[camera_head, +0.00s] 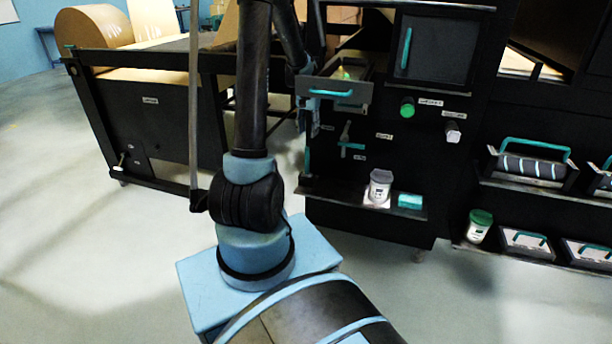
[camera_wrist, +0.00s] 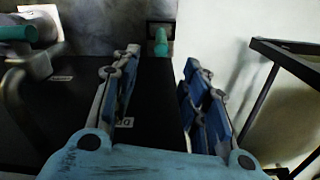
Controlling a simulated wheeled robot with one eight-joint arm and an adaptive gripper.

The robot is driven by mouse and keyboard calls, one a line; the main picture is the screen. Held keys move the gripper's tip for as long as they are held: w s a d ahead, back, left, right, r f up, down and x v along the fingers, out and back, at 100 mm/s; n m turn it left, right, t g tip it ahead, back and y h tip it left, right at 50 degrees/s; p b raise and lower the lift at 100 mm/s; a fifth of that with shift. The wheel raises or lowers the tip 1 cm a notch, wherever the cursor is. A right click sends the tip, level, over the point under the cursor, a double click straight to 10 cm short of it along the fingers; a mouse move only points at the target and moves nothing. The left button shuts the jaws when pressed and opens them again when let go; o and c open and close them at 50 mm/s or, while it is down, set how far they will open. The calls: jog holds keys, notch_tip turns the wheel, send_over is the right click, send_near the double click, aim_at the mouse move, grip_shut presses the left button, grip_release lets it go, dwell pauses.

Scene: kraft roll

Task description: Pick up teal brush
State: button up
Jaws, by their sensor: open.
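No object can be clearly told as a teal brush. A narrow teal strip (camera_head: 307,160) shows at the cabinet's left edge. In the wrist view a short teal rod (camera_wrist: 161,42) stands out beyond and between the fingertips, by a dark bracket. My gripper (camera_wrist: 160,60) is open, with nothing between its blue-padded fingers. In the head view it is partly hidden beside the drawer (camera_head: 350,92), left of and above the shelf.
The drawer with a teal handle is pulled open. A green knob (camera_head: 407,108), a white knob (camera_head: 452,131) and a teal-handled lever (camera_head: 350,146) stick out of the cabinet front. A kraft roll machine (camera_head: 150,125) stands left.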

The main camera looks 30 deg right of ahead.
aim_at(308, 147)
notch_tip(308, 147, down, 9)
jog(key=shift+f, duration=0.1)
jog(key=shift+a+f, duration=0.15)
jog(key=shift+f, duration=1.15)
jog(key=shift+a+f, duration=0.1)
jog(key=shift+f, duration=1.2)
jog(key=shift+c, duration=0.5)
grip_shut()
